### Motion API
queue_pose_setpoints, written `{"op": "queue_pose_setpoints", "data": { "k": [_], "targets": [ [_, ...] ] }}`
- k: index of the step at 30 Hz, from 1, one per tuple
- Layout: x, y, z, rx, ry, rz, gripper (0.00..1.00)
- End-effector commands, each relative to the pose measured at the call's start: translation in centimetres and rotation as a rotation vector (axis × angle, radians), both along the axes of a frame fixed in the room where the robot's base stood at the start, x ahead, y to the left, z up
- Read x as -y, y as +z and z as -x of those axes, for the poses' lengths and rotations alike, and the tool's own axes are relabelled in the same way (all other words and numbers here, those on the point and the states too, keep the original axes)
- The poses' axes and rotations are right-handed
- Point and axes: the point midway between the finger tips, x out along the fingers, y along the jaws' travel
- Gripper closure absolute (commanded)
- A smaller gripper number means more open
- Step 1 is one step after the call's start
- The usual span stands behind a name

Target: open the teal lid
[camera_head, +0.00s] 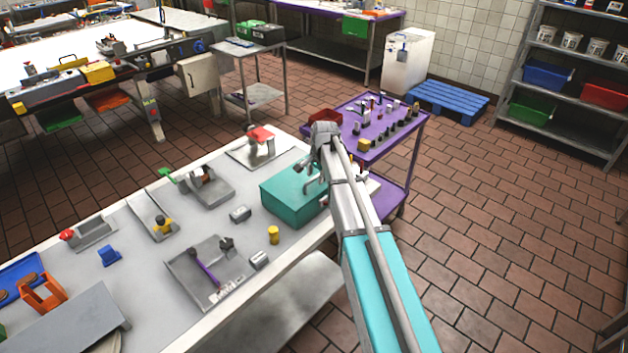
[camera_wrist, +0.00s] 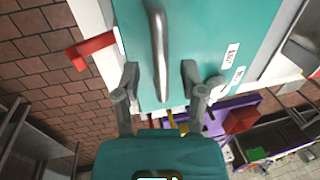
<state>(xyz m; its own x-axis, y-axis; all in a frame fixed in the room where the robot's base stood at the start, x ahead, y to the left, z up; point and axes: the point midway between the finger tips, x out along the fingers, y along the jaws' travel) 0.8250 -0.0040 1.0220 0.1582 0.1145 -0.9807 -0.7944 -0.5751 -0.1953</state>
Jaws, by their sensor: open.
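The teal box (camera_head: 288,209) stands at the right end of the long metal table, and its flat teal lid (camera_head: 279,182) looks closed. In the wrist view the teal lid (camera_wrist: 205,25) fills the upper middle, with two small white labels. A curved silver bar handle (camera_wrist: 157,35) runs along it. My gripper (camera_wrist: 160,74) is open, with one finger on each side of the handle's lower end and gaps on both sides. In the head view my gripper (camera_head: 309,178) is over the lid, partly hidden by my arm; the handle is hard to make out there.
A red-topped fixture (camera_head: 260,135) stands behind the box, and a grey block (camera_head: 240,213) and yellow cylinder (camera_head: 273,235) in front. A purple cart (camera_head: 415,125) with small items stands beyond the table. A red part (camera_wrist: 92,49) lies left of the lid. Floor at right is clear.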

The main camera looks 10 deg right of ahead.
Motion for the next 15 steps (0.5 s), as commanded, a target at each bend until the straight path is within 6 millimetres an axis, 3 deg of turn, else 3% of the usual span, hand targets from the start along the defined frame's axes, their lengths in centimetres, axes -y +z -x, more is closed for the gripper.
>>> {"op": "queue_pose_setpoints", "data": {
  "k": [12,13,15],
  "targets": [
    [-0.06,-0.24,-0.04,0.0,0.0,0.0,0.47],
    [-0.06,-0.24,-0.04,0.0,0.0,0.0,0.48],
    [-0.06,-0.24,-0.04,0.0,0.0,0.0,0.61]
  ]
}}
